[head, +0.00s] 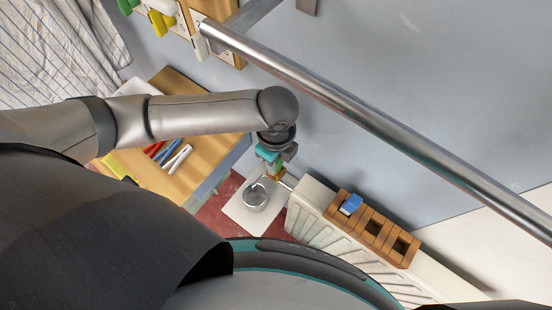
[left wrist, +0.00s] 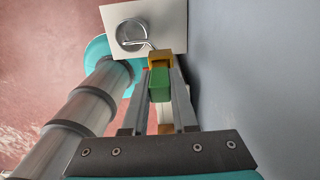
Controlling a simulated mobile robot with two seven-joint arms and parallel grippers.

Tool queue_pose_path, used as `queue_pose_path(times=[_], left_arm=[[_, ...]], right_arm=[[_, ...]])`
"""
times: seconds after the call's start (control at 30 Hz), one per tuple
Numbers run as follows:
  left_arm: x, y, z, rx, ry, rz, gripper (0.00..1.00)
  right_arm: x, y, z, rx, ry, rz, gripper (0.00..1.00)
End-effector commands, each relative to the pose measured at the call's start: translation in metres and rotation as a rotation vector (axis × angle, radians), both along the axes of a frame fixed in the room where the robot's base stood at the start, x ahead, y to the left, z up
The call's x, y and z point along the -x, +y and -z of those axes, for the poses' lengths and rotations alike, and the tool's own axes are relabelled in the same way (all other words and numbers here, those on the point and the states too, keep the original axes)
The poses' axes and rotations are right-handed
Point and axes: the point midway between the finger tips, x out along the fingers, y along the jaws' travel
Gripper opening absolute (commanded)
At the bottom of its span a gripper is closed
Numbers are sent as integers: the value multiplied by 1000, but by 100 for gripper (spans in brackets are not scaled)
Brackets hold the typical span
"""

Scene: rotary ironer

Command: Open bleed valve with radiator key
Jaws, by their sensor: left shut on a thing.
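My left gripper (head: 275,164) is beside the top end of the white radiator (head: 308,205). In the left wrist view its fingers (left wrist: 160,100) are shut on a green block (left wrist: 160,86), which seems to be the handle of the radiator key. A brass-yellow piece (left wrist: 160,59) sits right past the green block. I cannot tell whether it is part of the key or the bleed valve, nor whether the key is seated. A thin metal spout (left wrist: 146,43) reaches from there over a metal cup (head: 256,196), also seen in the left wrist view (left wrist: 132,33). My right gripper is not in view.
The cup stands on a white board (head: 238,212) on the red floor. A wooden rack (head: 371,228) with a blue piece (head: 350,204) lies along the radiator. A wooden table (head: 207,118) holds pens (head: 178,158). A steel rail (head: 370,120) crosses the view near the grey wall.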

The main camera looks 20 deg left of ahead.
Motion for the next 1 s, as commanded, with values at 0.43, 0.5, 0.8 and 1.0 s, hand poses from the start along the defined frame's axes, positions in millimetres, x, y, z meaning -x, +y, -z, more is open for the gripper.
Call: queue_pose_path(times=[0.43,0.5,0.8,1.0], left_arm=[[0,0,0,0,0,-4,0],[0,0,-1,0,0,-16,0],[1,0,-2,0,2,-114,0],[1,0,-1,-1,3,-182,0]], right_arm=[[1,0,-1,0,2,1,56],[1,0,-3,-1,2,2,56],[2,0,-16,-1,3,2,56],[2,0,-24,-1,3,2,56]])
